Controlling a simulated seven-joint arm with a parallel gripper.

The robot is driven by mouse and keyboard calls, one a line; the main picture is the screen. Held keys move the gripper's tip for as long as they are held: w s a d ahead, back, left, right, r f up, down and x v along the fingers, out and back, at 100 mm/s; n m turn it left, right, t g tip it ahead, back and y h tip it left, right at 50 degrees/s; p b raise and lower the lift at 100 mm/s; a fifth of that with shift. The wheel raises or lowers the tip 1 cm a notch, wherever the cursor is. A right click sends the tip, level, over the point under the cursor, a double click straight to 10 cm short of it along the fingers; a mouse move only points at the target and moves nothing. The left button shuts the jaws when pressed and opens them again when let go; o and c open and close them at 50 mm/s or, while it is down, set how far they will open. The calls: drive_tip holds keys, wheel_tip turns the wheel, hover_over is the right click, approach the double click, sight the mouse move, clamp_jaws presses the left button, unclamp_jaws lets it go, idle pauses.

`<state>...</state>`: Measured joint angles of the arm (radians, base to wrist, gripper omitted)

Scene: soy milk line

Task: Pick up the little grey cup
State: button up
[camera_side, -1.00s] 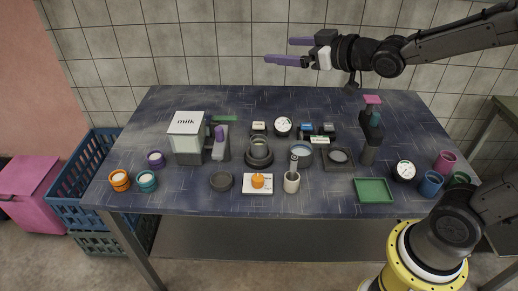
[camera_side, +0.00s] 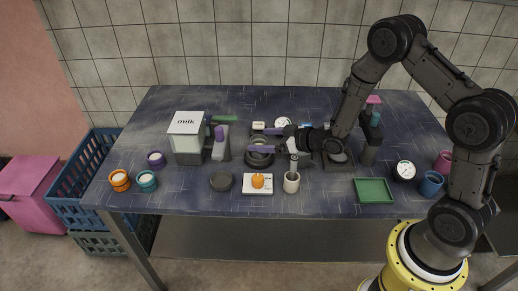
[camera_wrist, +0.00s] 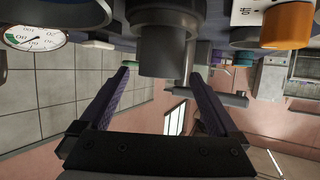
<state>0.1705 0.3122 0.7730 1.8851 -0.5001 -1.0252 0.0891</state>
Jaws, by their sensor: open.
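The little grey cup (camera_wrist: 165,45) shows in the wrist view as a dark grey cylinder, ahead of and between the lines of my two purple fingers. In the side view it tops a dark round stack (camera_side: 259,159) near the table's middle, partly hidden by my gripper. My gripper (camera_side: 263,141) is open, low over the table, with its fingers pointing left around the top of the stack. It also shows open in the wrist view (camera_wrist: 157,80). I cannot tell whether either finger touches the cup.
A milk dispenser (camera_side: 187,142) stands to the left. A green tray (camera_side: 374,191) lies right.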

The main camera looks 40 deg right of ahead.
drive_tip(key=shift+f, duration=0.6)
drive_tip(key=shift+x, duration=2.65)
drive_tip(key=shift+s+f, duration=0.1)
drive_tip(key=shift+f, duration=0.05)
drive_tip(key=c, duration=1.5)
